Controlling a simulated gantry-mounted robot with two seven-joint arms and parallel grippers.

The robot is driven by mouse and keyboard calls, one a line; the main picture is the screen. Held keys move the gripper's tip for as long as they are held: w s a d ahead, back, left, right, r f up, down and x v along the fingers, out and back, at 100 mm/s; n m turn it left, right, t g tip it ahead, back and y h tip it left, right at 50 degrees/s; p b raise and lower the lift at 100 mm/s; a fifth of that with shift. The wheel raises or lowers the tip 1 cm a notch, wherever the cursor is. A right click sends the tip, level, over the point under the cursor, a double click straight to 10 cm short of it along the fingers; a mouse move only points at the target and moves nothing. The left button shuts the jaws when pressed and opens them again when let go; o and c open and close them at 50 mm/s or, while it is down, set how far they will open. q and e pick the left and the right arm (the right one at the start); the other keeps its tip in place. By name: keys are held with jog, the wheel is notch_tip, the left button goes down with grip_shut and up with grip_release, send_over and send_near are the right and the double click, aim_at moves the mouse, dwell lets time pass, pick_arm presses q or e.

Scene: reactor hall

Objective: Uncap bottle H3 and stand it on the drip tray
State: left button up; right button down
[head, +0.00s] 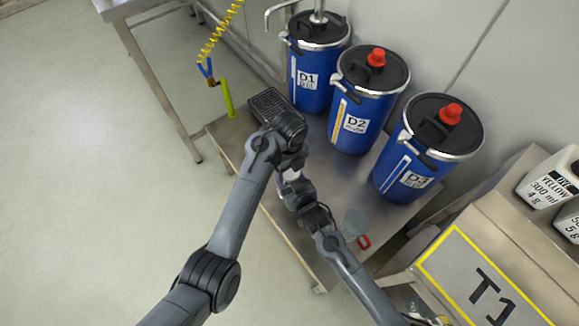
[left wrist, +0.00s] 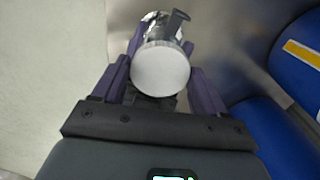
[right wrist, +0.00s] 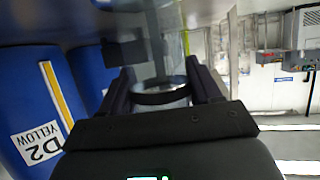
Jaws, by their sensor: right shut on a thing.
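A pale bottle (head: 291,175) shows only in part between my two grippers in the head view; its label is not readable. In the right wrist view my right gripper (right wrist: 160,88) is shut on a clear cylindrical body with a dark band (right wrist: 160,98). In the left wrist view a round white cap (left wrist: 160,72) lies between the purple fingers of my left gripper (left wrist: 162,45); I cannot tell whether they press on it. The dark grated drip tray (head: 270,104) lies on the steel table (head: 232,138), beyond my left gripper, below drum D1.
Blue drums D1 (head: 312,82), D2 (head: 355,122) and D3 (head: 398,180) stand along the wall. A red-handled tool (head: 362,241) lies at the near right. White bottles (head: 548,183) stand beyond the T1 sign.

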pick_arm(q)
jog(key=c, duration=0.7)
jog(key=n, duration=0.6)
jog(key=shift+n, duration=0.4)
jog(key=o, duration=1.2)
jog(key=shift+c, duration=0.2)
